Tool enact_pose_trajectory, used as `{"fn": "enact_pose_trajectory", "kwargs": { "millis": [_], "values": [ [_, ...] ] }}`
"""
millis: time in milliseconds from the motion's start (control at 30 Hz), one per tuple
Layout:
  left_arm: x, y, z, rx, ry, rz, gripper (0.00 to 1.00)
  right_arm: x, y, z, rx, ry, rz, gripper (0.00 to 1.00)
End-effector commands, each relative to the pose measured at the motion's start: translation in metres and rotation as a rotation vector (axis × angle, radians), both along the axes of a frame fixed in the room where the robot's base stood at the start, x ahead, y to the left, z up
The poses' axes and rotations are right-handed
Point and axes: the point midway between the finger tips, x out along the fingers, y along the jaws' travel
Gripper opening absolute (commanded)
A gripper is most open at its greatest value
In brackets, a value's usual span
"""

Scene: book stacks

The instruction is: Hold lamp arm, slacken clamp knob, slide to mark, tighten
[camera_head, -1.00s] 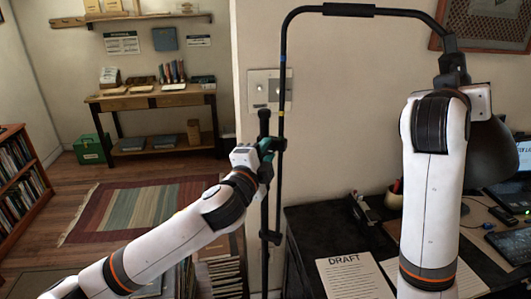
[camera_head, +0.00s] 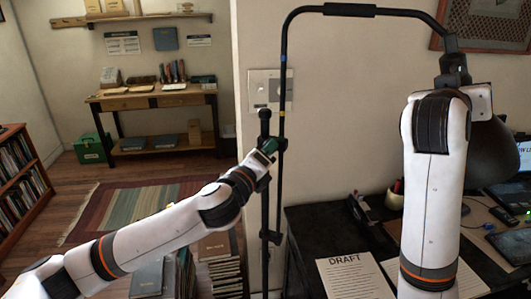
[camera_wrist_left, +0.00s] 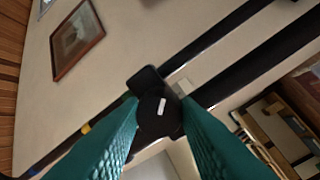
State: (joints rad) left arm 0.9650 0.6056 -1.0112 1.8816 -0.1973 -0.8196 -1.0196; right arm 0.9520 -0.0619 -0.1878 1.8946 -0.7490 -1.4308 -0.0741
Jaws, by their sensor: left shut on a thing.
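The lamp (camera_head: 283,150) has a thin black arm that rises beside a black upright post (camera_head: 264,210), bends over at the top and ends in a dark shade (camera_head: 492,150) at right. A blue band and a yellow band show on the arm. My left gripper (camera_head: 271,146) is at the clamp on the post. In the left wrist view its green fingers (camera_wrist_left: 160,125) are shut on the round black clamp knob (camera_wrist_left: 158,112), which has a white mark. My right gripper (camera_head: 455,72) is by the lamp arm above the shade; its fingers are not clear.
A dark desk (camera_head: 310,225) with a DRAFT sheet (camera_head: 355,275), a phone and a laptop lies at right. Book stacks (camera_head: 220,265) stand on the floor below my left arm. A wall switch plate (camera_head: 270,88) is close behind the post. A rug (camera_head: 140,205) lies further back.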

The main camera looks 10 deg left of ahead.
Motion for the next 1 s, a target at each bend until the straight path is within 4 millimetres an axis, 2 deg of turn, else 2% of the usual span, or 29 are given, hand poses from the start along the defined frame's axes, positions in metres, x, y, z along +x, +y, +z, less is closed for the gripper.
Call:
{"fn": "enact_pose_trajectory", "kwargs": {
  "millis": [300,767,800,933,1000],
  "values": [
    [-0.0013,-0.0021,-0.0022,0.094,-0.019,-0.007,0.07,0.0000,0.0006,0.0018,-0.003,-0.005,0.002,0.18],
    [-0.0014,-0.0022,-0.0030,0.107,-0.022,-0.008,0.07,0.0001,0.0006,0.0018,-0.003,-0.004,0.003,0.18],
    [-0.0015,-0.0023,-0.0030,0.107,-0.022,-0.008,0.31,0.0001,0.0006,0.0018,-0.003,-0.004,0.003,0.18],
    [-0.0011,-0.0018,-0.0023,0.106,-0.023,-0.005,0.51,0.0001,0.0006,0.0018,-0.003,-0.004,0.003,0.18],
    [-0.0008,-0.0014,-0.0018,0.106,-0.023,-0.004,0.51,-0.0001,0.0006,0.0018,-0.002,-0.005,0.003,0.18]
  ]
}}
